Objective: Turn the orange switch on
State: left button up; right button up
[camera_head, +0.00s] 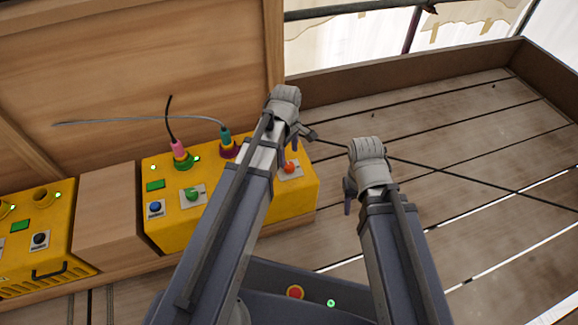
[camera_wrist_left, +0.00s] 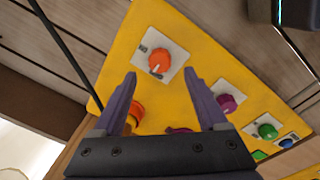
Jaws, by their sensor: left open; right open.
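The orange switch (camera_head: 289,168) is a round knob on a white plate near the right end of a yellow box (camera_head: 265,203). In the left wrist view the orange switch (camera_wrist_left: 160,62) lies just beyond and between my fingertips, with a pale mark on its lower edge. My left gripper (camera_head: 302,140) is open and empty above the box's right end, apart from the knob in the head view. Its spread purple fingers (camera_wrist_left: 160,76) show in the wrist view. My right gripper (camera_head: 348,200) is open and empty, right of the box.
The same box bears a green switch (camera_head: 192,194), a blue switch (camera_head: 155,208) and a purple switch (camera_wrist_left: 228,102). A pink plug (camera_head: 178,148) and a teal plug (camera_head: 225,136) stand in its sockets. A second yellow box (camera_head: 35,245) is at the left.

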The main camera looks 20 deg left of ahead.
aim_at(289, 165)
pick_arm(q)
notch_tip(289, 165, down, 6)
jog(key=b, duration=0.4)
jog(key=shift+w+r+b, duration=0.15)
jog(key=shift+r+b, duration=0.1)
jog(key=shift+b, duration=0.05)
grip_shut()
